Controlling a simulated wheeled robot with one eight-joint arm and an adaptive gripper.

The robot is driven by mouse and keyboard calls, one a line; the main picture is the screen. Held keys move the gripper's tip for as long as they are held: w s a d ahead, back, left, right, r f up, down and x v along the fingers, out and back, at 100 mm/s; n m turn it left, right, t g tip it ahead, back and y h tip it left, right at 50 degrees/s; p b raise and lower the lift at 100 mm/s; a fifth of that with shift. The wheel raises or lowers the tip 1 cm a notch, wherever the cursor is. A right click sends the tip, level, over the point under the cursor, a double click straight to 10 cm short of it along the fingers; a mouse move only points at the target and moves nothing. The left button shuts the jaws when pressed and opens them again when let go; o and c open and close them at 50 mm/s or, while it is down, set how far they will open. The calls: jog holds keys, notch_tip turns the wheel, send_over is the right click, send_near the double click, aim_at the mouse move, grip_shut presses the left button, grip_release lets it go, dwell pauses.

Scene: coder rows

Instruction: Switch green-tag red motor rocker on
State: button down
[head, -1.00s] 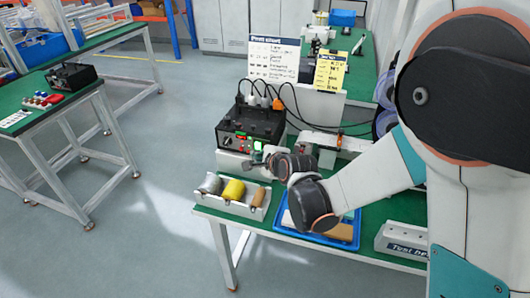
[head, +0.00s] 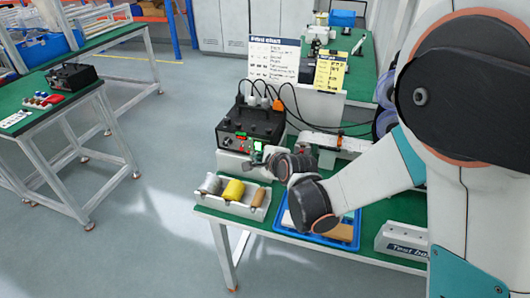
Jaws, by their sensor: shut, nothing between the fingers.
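The black control box (head: 250,122) stands on the green table, with plugs and cables at its top. Its front panel has small knobs and a small lit green spot (head: 258,146). The red motor rocker and its green tag are too small to tell apart, and my gripper may hide part of the panel. My gripper (head: 256,164) is shut and empty, in front of the lower right of the panel. Whether it touches the panel cannot be told.
A grey tray (head: 222,208) with grey, yellow and brown rolls sits at the front edge. A blue tray (head: 345,243) lies under my arm. Signs (head: 274,60) stand behind the box. Another table (head: 50,105) with a black box is at left, with open floor between.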

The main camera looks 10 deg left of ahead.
jog(key=shift+w, duration=0.15)
jog(key=shift+w+f, duration=0.1)
jog(key=shift+w, duration=0.2)
jog(key=shift+w, duration=0.3)
dwell(0.9)
jog(key=shift+s, duration=0.1)
jog(key=shift+s+b, duration=0.3)
jog(key=shift+s, duration=0.35)
jog(key=shift+s+a+r, duration=0.1)
jog(key=shift+s+r, duration=0.05)
jog(key=shift+s, duration=0.65)
jog(key=shift+s+a+r, duration=0.1)
jog(key=shift+s+r, duration=0.1)
jog(key=shift+s, duration=0.65)
jog(key=shift+s+r, duration=0.15)
jog(key=shift+s, duration=0.65)
jog(key=shift+d, duration=0.1)
